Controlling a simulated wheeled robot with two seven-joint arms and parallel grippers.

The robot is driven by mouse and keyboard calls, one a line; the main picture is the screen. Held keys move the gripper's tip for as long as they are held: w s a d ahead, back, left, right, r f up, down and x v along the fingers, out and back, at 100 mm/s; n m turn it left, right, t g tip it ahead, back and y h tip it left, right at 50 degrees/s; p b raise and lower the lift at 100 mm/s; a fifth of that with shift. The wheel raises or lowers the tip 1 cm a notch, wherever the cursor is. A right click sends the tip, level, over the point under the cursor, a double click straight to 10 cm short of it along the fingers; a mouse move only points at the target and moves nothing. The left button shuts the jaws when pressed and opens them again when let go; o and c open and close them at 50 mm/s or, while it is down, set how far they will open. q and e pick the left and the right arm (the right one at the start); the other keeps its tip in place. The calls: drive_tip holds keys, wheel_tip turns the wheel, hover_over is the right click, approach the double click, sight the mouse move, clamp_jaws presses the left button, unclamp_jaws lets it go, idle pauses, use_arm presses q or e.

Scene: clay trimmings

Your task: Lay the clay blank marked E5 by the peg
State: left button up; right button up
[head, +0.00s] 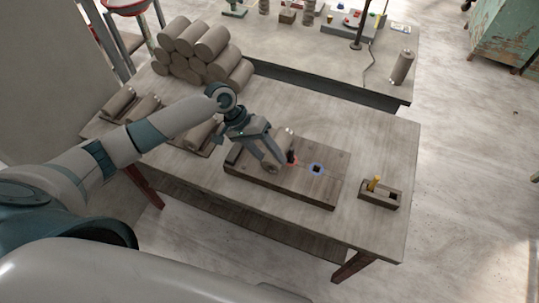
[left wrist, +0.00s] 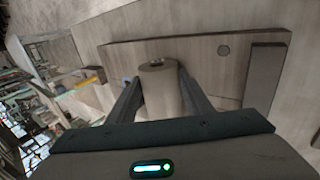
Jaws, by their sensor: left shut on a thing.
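My left gripper (head: 272,157) is shut on a grey clay cylinder (head: 286,138), held at the wooden board (head: 301,191). In the left wrist view the cylinder (left wrist: 160,88) is between both fingers, one end facing up the picture; I cannot read its mark or tell whether it touches the board. My right gripper is not in view.
More clay cylinders are stacked (head: 205,45) at the back left of the table (head: 375,140). Others lie on trays at the left (head: 119,101). A second bench (head: 330,62) with tools stands behind. The tabletop right of the board is mostly clear.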

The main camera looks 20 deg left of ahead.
use_arm(q)
drive_tip(key=shift+s+f, duration=0.15)
drive_tip(key=shift+f, duration=0.05)
drive_tip(key=o, duration=1.6)
drive_tip(key=shift+s+f, duration=0.1)
drive_tip(key=shift+s, duration=0.05)
drive_tip(key=shift+a+f, duration=0.1)
drive_tip(key=shift+f, duration=0.1)
drive_tip(key=shift+a+r, duration=0.25)
drive_tip(key=shift+r, duration=0.05)
drive_tip(key=shift+w+d+r+b+v, duration=0.15)
drive_tip(key=shift+b+v, duration=0.6)
drive_tip(key=shift+v, duration=2.15)
drive_tip(key=shift+d+r+b+v, duration=0.15)
drive_tip(key=shift+b+v, duration=0.6)
drive_tip(key=shift+v, duration=2.15)
drive_tip(key=shift+w+d+b+v, duration=0.1)
drive_tip(key=shift+b+v, duration=0.65)
drive_tip(key=shift+v, duration=2.15)
